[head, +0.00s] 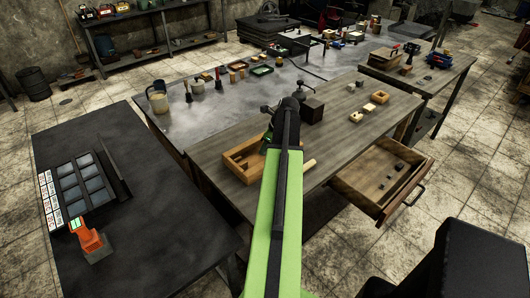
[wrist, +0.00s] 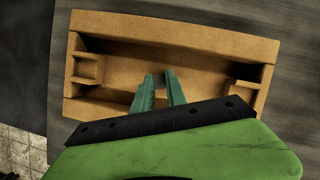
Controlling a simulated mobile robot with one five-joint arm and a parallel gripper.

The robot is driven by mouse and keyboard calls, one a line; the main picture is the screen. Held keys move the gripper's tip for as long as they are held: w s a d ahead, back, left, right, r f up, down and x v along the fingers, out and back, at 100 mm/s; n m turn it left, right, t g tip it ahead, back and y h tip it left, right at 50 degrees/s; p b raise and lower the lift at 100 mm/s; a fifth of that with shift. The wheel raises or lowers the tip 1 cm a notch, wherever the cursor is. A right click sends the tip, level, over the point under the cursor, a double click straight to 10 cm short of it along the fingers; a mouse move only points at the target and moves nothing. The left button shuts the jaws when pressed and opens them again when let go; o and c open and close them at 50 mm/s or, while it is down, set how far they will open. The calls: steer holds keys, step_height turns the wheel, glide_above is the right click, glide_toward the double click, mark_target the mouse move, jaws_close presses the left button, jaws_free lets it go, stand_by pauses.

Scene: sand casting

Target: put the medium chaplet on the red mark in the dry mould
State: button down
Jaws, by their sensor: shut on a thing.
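The dry mould (head: 238,151) looks like a tan, open block on the near bench, left of my arm. In the wrist view the mould (wrist: 190,33) has a long hollow with a small walled seat at each end. My gripper (head: 265,149) is over the mould. In the wrist view its two green fingers (wrist: 160,77) point into the middle of the hollow, close together. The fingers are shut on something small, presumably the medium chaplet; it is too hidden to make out. No red mark shows in either view; the fingers and gripper body cover part of the hollow.
A dark box (head: 313,110) stands behind the mould, and small pale blocks (head: 356,116) lie further right on the bench. An open drawer (head: 378,207) with dark pieces juts out at the right. A dark table (head: 150,240) with an orange device (head: 90,238) stands at the left.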

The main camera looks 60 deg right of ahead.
steer(key=shift+f, duration=0.15)
steer(key=c, duration=1.3)
jaws_free()
steer(key=shift+c, duration=0.2)
steer(key=shift+s+r+p, duration=0.1)
steer(key=shift+r+p, duration=0.35)
steer(key=shift+r, duration=0.15)
steer(key=p+v, duration=1)
steer(key=v, duration=0.1)
steer(key=shift+r, duration=0.1)
